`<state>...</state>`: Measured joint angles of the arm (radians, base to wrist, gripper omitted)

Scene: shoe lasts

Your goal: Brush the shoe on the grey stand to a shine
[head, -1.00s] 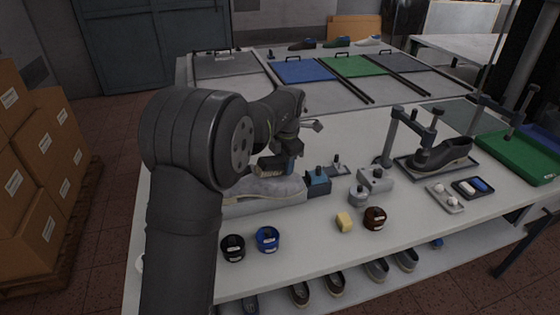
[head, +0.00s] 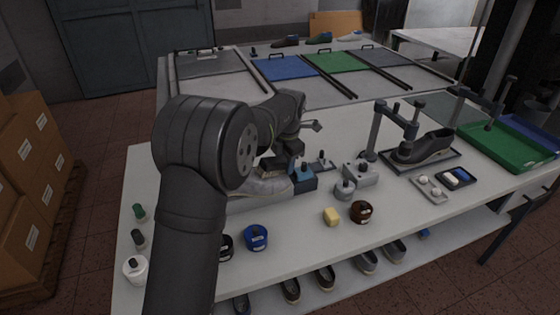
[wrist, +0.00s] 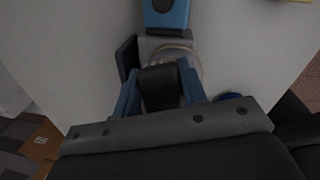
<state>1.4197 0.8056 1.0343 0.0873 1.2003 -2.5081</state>
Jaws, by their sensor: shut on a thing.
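The pale grey shoe (head: 264,186) lies on a low grey stand (head: 258,204) near the middle of the table, partly hidden by my arm. My gripper (wrist: 160,90) has blue fingers shut on a dark brush (head: 273,163). The brush's dark handle (wrist: 160,86) shows between the fingers in the wrist view. The brush is at the upper side of the shoe towards its right end. I cannot tell whether the bristles touch it. Part of the shoe (wrist: 188,58) shows beyond the gripper in the wrist view.
A blue block (head: 303,180) stands right of the shoe. A blue tin (head: 256,238), a yellow sponge (head: 331,216) and a brown tin (head: 361,212) sit in front. A dark shoe (head: 428,147) sits under a clamp post at right. Cartons (head: 30,150) are stacked at left.

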